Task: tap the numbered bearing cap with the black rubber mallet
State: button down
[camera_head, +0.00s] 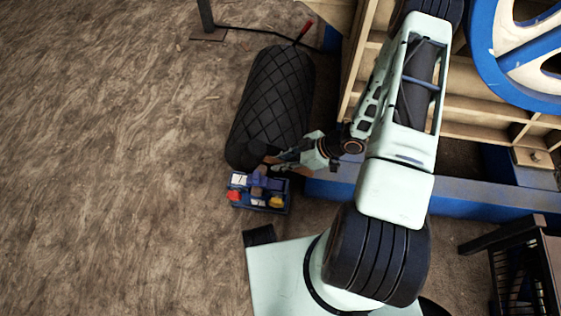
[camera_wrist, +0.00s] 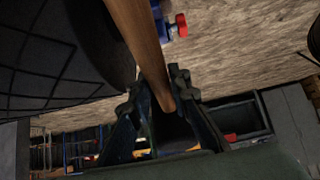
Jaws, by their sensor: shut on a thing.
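My gripper (camera_wrist: 155,95) is shut on a brown wooden handle (camera_wrist: 145,40), which runs up out of the top of the wrist view between the two fingers. I take this handle to be that of the mallet; its head cannot be made out for certain.
The quilted black roll (camera_head: 275,95) lies on the brown floor (camera_head: 110,160). A blue wheel (camera_head: 515,58), a wooden frame and a blue beam (camera_head: 470,204) fill the right side. A dark rack (camera_head: 520,270) stands lower right. The left floor is clear.

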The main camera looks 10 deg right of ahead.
notch_tip(320, 180, down, 7)
jog(key=g+h+b, duration=0.1)
jog(key=h+b, duration=0.2)
jog(key=b, duration=0.1)
notch_tip(320, 180, up, 7)
jog(key=p, duration=0.7)
jog(key=shift+f, duration=0.2)
